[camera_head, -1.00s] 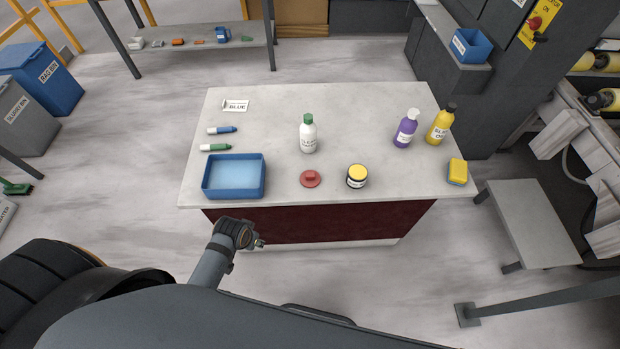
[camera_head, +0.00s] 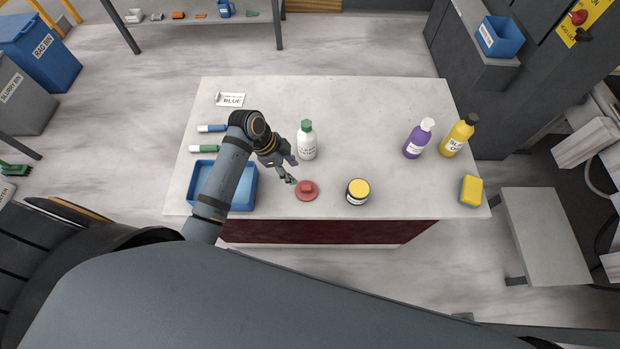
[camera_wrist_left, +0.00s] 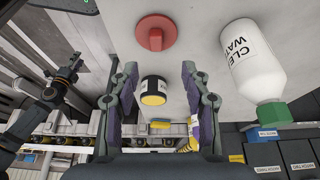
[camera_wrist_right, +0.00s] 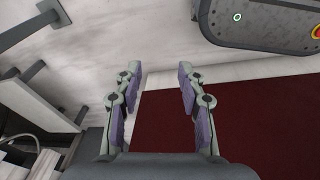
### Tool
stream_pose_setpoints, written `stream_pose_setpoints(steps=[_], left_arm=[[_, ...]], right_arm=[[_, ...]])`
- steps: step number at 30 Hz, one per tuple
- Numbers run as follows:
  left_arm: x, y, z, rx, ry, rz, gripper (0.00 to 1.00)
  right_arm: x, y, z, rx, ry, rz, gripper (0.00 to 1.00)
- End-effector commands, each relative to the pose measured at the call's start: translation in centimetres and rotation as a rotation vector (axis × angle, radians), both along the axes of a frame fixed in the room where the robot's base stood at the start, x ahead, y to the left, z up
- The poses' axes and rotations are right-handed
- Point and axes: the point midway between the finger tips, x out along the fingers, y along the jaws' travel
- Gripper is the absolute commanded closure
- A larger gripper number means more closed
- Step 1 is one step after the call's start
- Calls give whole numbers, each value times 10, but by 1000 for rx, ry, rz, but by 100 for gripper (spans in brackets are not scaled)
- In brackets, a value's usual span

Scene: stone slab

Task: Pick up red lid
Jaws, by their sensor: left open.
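The red lid (camera_head: 306,190) lies flat on the stone slab (camera_head: 340,110), near its front edge, with a raised knob on top. My left gripper (camera_head: 289,176) is open and empty, just above and to the left of the lid in the head view. In the left wrist view the lid (camera_wrist_left: 156,36) shows beyond the open fingertips (camera_wrist_left: 158,70), with nothing between them. My right gripper (camera_wrist_right: 158,72) is open and empty in the right wrist view, in front of the slab's dark red side. It is not seen in the head view.
A white bottle with green cap (camera_head: 306,142) stands close behind the lid. A yellow-topped jar (camera_head: 357,192) is to its right, a blue tray (camera_head: 248,190) to its left. Purple (camera_head: 418,140) and yellow (camera_head: 457,136) bottles and a sponge (camera_head: 471,191) stand farther right.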

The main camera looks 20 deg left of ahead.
Motion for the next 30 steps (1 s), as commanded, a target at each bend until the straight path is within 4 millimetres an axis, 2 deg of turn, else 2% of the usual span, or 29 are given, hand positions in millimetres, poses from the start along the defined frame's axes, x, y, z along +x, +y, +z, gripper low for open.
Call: stream_pose_setpoints(steps=[4, 6, 8, 11, 15, 18, 20, 24, 27, 30], left_arm=[[1, -11, -21, -5, 4, 3, 53], [3, -14, -33, -3, 4, 4, 53], [4, -17, -40, -3, 3, 4, 53], [5, -19, -46, 0, 1, 4, 53], [5, -21, -50, -1, 3, 4, 53], [7, -28, -63, -3, 5, 4, 53], [9, -32, -72, -2, 6, 4, 53], [11, -38, -91, 0, 3, 4, 53], [12, -39, -95, 2, 1, 4, 53], [12, -39, -95, 2, 1, 4, 53]], right_arm=[[-45, 0, -1, -1, 68, -2, 60], [-63, 0, -1, -1, 95, -3, 60], [-72, 0, -1, -1, 107, -3, 60], [-67, 0, -1, -1, 99, -4, 60], [-30, 1, 4, 1, 44, -1, 60], [-15, 2, 11, 3, 19, -1, 60], [-15, 3, 13, 4, 20, -1, 60], [-30, 4, 11, 4, 43, -3, 60], [-43, 3, 10, 4, 64, -3, 60], [-48, 3, 10, 4, 71, -4, 60]])
